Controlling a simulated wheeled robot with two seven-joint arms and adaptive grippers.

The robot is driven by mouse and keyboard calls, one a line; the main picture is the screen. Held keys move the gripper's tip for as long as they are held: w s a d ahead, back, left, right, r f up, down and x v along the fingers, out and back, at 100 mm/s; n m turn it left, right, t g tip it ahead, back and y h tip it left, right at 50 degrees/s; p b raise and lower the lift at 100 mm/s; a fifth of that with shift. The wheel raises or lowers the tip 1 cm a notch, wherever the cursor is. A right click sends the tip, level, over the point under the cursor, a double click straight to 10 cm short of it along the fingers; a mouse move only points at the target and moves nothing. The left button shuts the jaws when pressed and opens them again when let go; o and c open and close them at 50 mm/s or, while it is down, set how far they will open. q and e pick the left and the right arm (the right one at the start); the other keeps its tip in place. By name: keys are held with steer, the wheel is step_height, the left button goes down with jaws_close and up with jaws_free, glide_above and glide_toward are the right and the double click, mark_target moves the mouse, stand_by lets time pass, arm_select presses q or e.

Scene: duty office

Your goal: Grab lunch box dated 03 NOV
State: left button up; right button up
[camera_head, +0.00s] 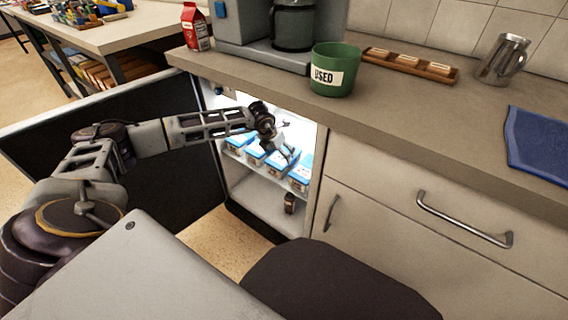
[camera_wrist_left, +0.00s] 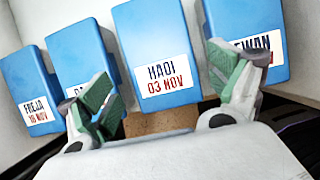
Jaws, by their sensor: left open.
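The blue lunch box labelled "HADI 03 NOV" (camera_wrist_left: 158,50) stands in the middle of the left wrist view, between two other blue boxes. My left gripper (camera_wrist_left: 165,95) is open, its green-padded fingers on either side of that box's label, with no box held. I cannot tell whether the fingers touch anything. In the head view my left gripper (camera_head: 280,143) reaches into the open fridge, above a row of blue-lidded boxes (camera_head: 254,153) on the upper shelf. Which of these is the 03 NOV box is too small to read there. My right gripper is not in view.
A blue box labelled "FREJA 18 NOV" (camera_wrist_left: 30,90) is at the left, a partly hidden box (camera_wrist_left: 80,50) beside it, and one ending "EWAN" (camera_wrist_left: 245,20) at right. The open fridge door (camera_head: 60,130) stands left; the counter (camera_head: 400,110) is above.

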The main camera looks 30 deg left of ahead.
arm_select(q)
steer(key=shift+w, duration=0.65)
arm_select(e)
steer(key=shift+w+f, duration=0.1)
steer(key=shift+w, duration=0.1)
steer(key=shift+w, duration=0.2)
arm_select(q)
steer(key=shift+f, duration=0.1)
steer(key=shift+b+x, duration=1.2)
steer(key=shift+x, duration=1.2)
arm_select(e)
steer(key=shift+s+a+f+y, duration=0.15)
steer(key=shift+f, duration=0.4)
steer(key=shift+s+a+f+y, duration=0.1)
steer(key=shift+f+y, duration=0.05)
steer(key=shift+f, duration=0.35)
arm_select(q)
steer(key=shift+c, duration=0.3)
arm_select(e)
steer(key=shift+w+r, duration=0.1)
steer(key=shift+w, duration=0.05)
arm_select(q)
steer(key=c, duration=1)
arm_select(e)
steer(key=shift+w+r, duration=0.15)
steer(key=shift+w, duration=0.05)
